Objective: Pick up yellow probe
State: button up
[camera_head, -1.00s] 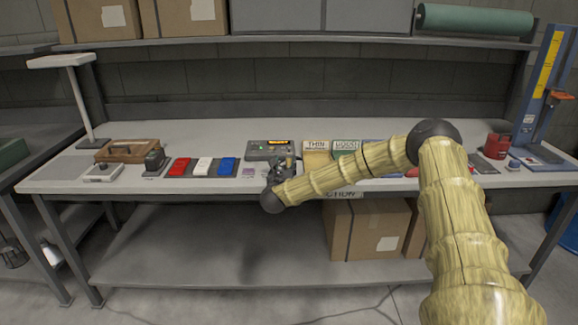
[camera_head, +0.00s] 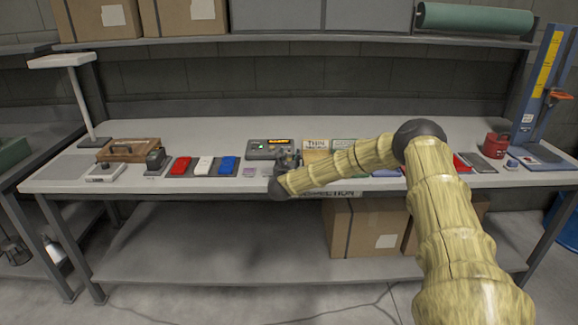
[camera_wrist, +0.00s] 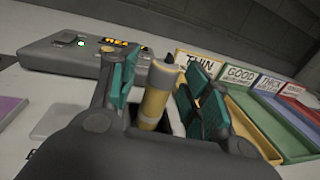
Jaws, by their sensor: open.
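The yellow probe (camera_wrist: 155,98) has a pale top and stands roughly upright in the wrist view, next to a grey device with a lit display (camera_wrist: 85,55). My gripper (camera_wrist: 163,76) is open, with teal pads on either side of the probe. A gap shows on the right side; whether the left pad touches it I cannot tell. The probe's lower end is hidden by my gripper. In the head view my gripper (camera_head: 286,160) is over the bench just in front of the device (camera_head: 270,148), and the probe cannot be made out.
Trays labelled THIN (camera_wrist: 252,120), GOOD (camera_wrist: 275,125) and THICK stand right of my gripper. Red, white and blue blocks (camera_head: 203,166) lie to the left on the bench (camera_head: 190,135). A wooden box (camera_head: 128,150) is further left. A blue stand (camera_head: 545,90) is at the right end.

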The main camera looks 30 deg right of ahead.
grip_shut()
jog(key=shift+r, duration=0.15)
